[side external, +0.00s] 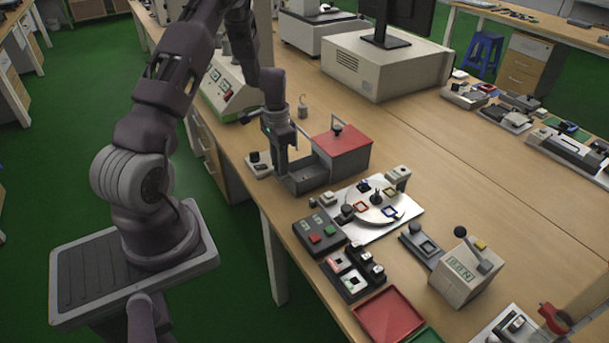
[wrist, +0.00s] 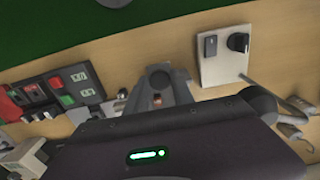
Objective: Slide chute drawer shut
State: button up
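The chute drawer (side external: 309,177) is a dark grey open-topped tray. It extends out of the front left of a grey box with a red lid (side external: 342,138). My gripper (side external: 281,172) points down at the drawer's outer left end, very close to it; I cannot tell whether they touch. In the wrist view, my dark gripper housing with a green light fills the bottom and hides the drawer. A grey part with a small reddish tip shows beyond the housing. Whether my fingers are open or shut is not clear.
A white plate with black knobs (side external: 258,164) stands just left of my gripper; it also shows in the wrist view (wrist: 222,58). A round turntable on a white plate (side external: 377,205) and a button box (side external: 319,234) lie in front. The table edge is close.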

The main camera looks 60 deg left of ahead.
jog(key=shift+w, duration=5.8)
jog(key=o, duration=0.7)
jog(key=shift+r, duration=2.55)
